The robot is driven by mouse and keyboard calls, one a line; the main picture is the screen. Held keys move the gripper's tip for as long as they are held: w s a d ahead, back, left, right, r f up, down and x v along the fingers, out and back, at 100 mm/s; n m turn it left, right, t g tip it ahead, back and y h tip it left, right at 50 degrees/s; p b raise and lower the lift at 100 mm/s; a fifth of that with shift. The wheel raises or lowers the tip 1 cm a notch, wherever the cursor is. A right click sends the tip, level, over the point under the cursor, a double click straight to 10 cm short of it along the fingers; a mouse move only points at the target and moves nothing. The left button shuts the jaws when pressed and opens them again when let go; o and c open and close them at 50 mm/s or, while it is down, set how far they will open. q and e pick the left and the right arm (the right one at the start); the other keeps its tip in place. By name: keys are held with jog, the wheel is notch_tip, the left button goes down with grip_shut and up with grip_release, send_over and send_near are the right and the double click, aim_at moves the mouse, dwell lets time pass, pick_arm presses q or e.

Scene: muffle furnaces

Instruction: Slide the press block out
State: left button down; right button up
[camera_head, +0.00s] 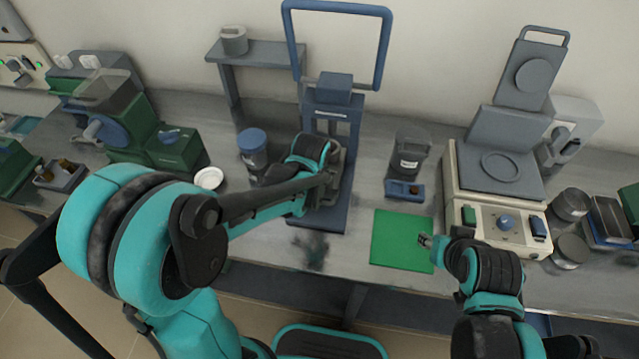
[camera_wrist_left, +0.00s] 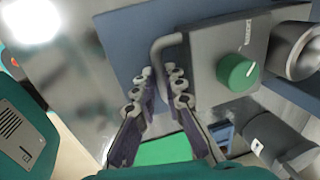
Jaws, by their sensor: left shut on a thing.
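The press (camera_head: 349,113) stands mid-bench in the head view, with a tall blue loop handle. In the left wrist view, a grey block with a green knob (camera_wrist_left: 237,73) and a bent grey handle (camera_wrist_left: 163,43) looks like the press block; it rests by the blue press base (camera_wrist_left: 130,38). My left gripper (camera_wrist_left: 160,76) is shut on this handle, its fingers on either side. In the head view my left gripper (camera_head: 328,188) is at the front of the press, and my arm hides much of the block. My right gripper (camera_head: 426,240) is over the green mat's right edge; its jaws are too small to judge.
The green mat (camera_head: 395,238) lies right of the press. A dark beaker (camera_head: 408,155) and small blue tray (camera_head: 404,190) are behind it. A blue-lidded jar (camera_head: 252,145) stands left of the press. A hot-plate device (camera_head: 500,180) is at the right.

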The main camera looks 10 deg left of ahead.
pick_arm(q)
jog(key=s, duration=0.6)
jog(key=shift+s+r+p, duration=0.1)
jog(key=shift+p, duration=0.3)
jog(key=shift+s, duration=0.45)
jog(key=c, duration=1.9)
grip_release()
jog(key=shift+s, duration=0.1)
jog(key=shift+o, duration=0.2)
jog(key=shift+r, duration=0.5)
notch_tip(320, 180, up, 11)
jog(key=s, duration=0.2)
jog(key=shift+f, duration=0.2)
